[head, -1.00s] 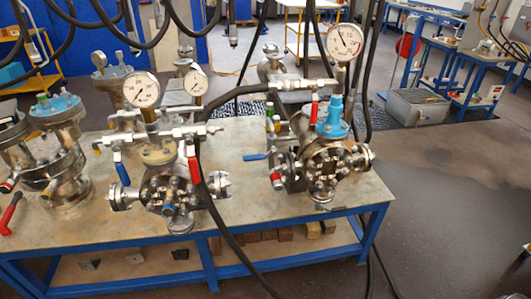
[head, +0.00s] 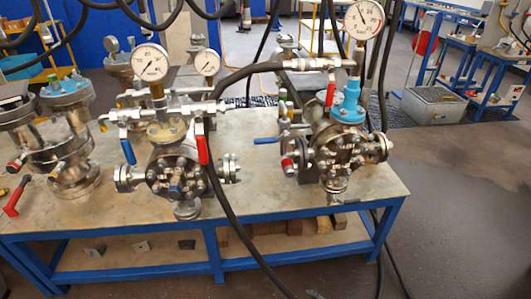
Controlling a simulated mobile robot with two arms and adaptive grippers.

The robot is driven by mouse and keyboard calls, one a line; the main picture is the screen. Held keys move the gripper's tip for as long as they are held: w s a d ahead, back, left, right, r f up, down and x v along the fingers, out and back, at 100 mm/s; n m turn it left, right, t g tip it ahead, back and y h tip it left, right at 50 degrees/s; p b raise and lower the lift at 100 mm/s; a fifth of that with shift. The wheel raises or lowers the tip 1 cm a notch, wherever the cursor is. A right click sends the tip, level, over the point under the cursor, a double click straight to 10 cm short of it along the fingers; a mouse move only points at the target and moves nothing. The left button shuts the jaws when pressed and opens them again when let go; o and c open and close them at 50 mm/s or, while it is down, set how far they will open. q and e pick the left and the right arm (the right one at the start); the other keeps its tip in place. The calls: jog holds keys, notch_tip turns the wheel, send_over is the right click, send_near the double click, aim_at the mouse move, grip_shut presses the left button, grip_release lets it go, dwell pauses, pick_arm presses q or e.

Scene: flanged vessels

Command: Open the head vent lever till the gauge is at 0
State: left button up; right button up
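The middle vessel has a large gauge (head: 150,63) and a smaller gauge (head: 207,62). A blue lever (head: 127,151) and a red lever (head: 203,150) hang from its manifold. I cannot tell which is the head vent lever. Neither gripper is in view.
The blue-framed table (head: 85,225) holds a third vessel (head: 68,140) at left and a red handle (head: 14,197). A blue handle (head: 266,140) sticks out left of the right vessel. A black hose (head: 222,195) crosses the table front.

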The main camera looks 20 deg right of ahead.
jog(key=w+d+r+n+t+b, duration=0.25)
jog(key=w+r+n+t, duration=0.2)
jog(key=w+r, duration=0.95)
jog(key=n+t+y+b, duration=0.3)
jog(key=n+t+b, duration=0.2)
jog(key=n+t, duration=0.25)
send_near(265, 143)
pick_arm(q)
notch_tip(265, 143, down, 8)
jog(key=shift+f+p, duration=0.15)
jog(key=shift+p, duration=0.2)
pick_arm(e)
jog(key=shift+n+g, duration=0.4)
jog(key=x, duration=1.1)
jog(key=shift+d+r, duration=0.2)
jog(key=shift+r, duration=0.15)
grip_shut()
